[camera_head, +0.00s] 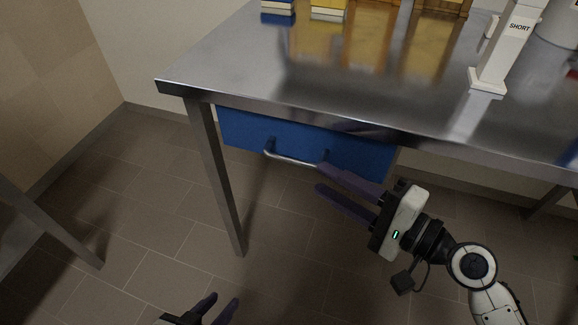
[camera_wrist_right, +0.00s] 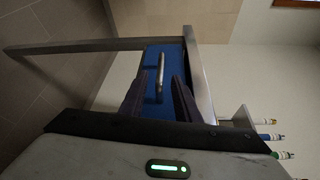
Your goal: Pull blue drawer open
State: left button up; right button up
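The blue drawer (camera_head: 244,131) hangs under the left part of the metal table, its front flush beneath the tabletop edge. Its silver bar handle (camera_head: 291,159) sticks out from the front. My right gripper (camera_head: 318,177) is open, with its dark purple fingers pointing at the handle's right end. In the right wrist view the handle (camera_wrist_right: 160,77) lies ahead, between the lines of the two fingers, with the blue drawer front (camera_wrist_right: 172,55) behind it. I cannot tell whether the fingertips reach past the bar. My left gripper (camera_head: 222,301) is open and empty, low at the bottom edge.
The metal tabletop (camera_head: 230,75) overhangs the drawer, and a table leg (camera_head: 217,180) stands to its left. A white post marked SHORT (camera_head: 503,50) stands on the tabletop. Another metal frame (camera_head: 50,225) is at the far left. The tiled floor before the drawer is clear.

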aim_at(296, 164)
jog(key=x, duration=1)
jog(key=shift+r, duration=0.1)
grip_shut()
